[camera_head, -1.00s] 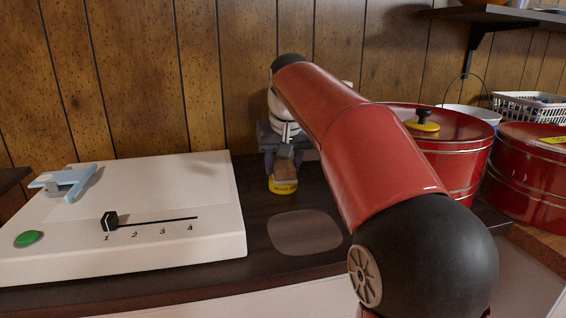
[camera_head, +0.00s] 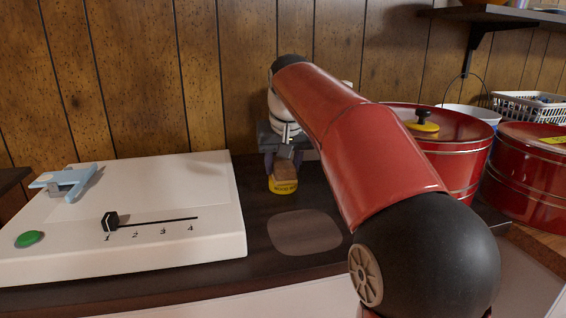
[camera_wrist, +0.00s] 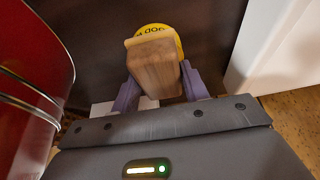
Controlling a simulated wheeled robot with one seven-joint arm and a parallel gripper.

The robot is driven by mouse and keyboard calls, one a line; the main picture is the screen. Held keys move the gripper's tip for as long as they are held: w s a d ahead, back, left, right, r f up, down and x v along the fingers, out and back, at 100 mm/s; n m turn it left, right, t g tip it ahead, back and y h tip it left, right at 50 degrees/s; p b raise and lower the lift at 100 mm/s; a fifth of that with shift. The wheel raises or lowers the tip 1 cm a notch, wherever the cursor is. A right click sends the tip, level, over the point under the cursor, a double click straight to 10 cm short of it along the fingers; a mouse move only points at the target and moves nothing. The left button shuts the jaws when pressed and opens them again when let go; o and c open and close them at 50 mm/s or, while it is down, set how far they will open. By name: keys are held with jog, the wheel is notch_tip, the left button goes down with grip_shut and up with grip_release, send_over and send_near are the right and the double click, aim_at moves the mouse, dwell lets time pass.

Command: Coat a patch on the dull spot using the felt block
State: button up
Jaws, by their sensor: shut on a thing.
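My gripper (camera_wrist: 160,84) is shut on the felt block (camera_wrist: 156,67), a wooden block with a pale layer at its far end. Its purple fingers press the block from both sides. The block's pale end is over a round yellow tin (camera_wrist: 158,29) with dark lettering, partly hidden behind it. Whether block and tin touch is unclear. In the head view, the block (camera_head: 286,171) is above the tin (camera_head: 283,187) near the back of the dark top. The dull spot (camera_head: 306,232) is a paler rounded patch on that top, in front of the tin and apart from the gripper.
A white panel (camera_head: 150,245) with a slider, green button and light blue clamp stands left of the dull spot. Red lidded tins (camera_head: 455,150) stand at the right, behind my arm. A wood-panelled wall (camera_head: 150,80) closes the back. The dark top around the spot is clear.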

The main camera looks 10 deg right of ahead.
aim_at(283, 162)
notch_tip(283, 162, up, 5)
jog(key=p, duration=0.5)
jog(key=shift+r, duration=0.95)
